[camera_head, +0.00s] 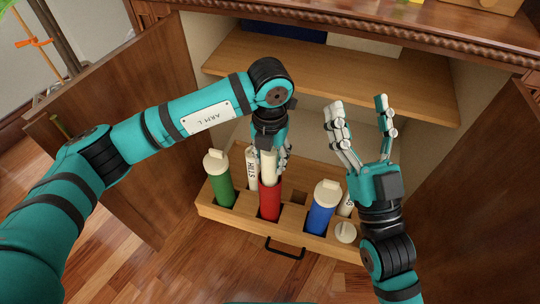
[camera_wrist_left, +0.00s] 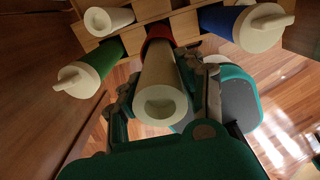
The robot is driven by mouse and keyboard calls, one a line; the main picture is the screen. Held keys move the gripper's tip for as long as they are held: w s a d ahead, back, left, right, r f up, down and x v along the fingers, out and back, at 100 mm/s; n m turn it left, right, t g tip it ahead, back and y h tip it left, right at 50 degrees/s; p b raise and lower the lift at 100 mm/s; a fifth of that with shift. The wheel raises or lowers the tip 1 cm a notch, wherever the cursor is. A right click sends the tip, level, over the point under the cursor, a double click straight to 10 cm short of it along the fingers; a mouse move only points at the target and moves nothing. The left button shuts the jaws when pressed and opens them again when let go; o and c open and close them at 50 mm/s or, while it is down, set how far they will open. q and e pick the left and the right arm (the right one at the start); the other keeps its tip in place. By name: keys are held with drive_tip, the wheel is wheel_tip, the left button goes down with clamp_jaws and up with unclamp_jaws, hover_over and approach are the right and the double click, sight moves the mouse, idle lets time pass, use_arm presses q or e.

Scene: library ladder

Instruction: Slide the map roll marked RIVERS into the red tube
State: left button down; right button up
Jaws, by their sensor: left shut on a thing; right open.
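The red tube (camera_head: 269,203) stands open in the middle of the wooden rack, and its rim (camera_wrist_left: 157,33) shows in the left wrist view. A cream map roll (camera_head: 269,168) stands upright in line with it, its lower end at or inside the tube's mouth. My left gripper (camera_head: 268,152) is shut on this roll from above; the roll's hollow near end fills the middle of the left wrist view (camera_wrist_left: 162,100). No marking is readable on its visible side. My right gripper (camera_head: 362,122) is open and empty, fingers pointing up, above the rack's right part.
The rack (camera_head: 235,213) also holds a capped green tube (camera_head: 219,185), a roll marked HILLS (camera_head: 251,170), a capped blue tube (camera_head: 321,212) and a roll (camera_head: 346,206) partly behind my right arm. A loose cream cap (camera_head: 345,232) lies at the right. A shelf (camera_head: 330,75) hangs above; open doors flank.

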use_arm(q)
drive_tip(key=c, duration=0.7)
unclamp_jaws()
wheel_tip(320, 180, up, 12)
idle(0.8)
